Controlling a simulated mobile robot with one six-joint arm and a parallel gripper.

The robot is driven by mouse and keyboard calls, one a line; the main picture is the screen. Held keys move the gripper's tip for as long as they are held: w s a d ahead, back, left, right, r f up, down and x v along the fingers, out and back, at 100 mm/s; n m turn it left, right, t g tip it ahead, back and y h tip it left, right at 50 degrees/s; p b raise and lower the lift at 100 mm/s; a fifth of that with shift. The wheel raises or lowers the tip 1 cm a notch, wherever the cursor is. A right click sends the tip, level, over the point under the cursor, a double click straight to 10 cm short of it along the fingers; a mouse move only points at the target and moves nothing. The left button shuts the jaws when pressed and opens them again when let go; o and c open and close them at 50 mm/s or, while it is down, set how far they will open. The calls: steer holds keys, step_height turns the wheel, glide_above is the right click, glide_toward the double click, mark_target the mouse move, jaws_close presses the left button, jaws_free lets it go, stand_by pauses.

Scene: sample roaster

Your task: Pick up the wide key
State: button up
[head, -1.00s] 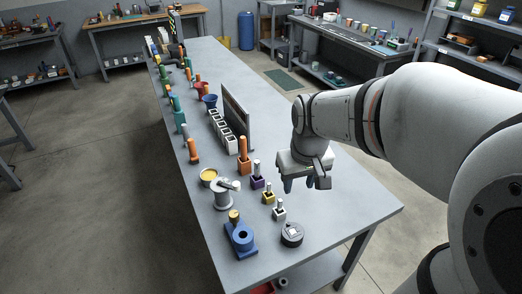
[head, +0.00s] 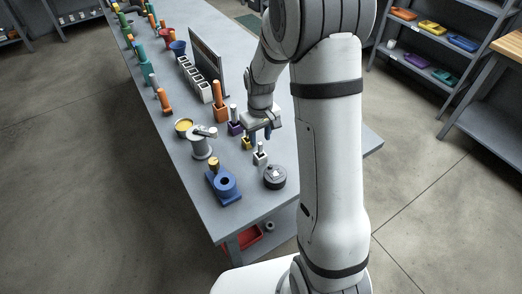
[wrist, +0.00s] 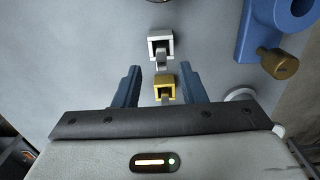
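Small upright keys stand in square coloured holders in a row: orange (head: 221,113), purple (head: 235,128), yellow (head: 246,144) and white (head: 261,159). I cannot tell for sure which is the wide key. My gripper (head: 260,135) is over the yellow holder and partly hides its key. In the wrist view my gripper (wrist: 164,88) is open, with a blue finger on each side of the yellow holder (wrist: 158,83) and its grey key (wrist: 167,101). The fingers look apart from both. The white holder (wrist: 153,50) with its grey key is just beyond.
A round dark device (head: 274,177) and a blue fixture (head: 223,187) with a brass knob stand near the bench's end. A grey spool stand (head: 201,147) and yellow-topped cup (head: 183,126) are left of the row. A dark upright panel (head: 207,66) stands behind.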

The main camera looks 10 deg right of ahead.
mark_target(260, 143)
steer(key=f, duration=0.4)
steer(key=shift+s, duration=0.2)
steer(key=shift+c, duration=0.4)
jaws_close()
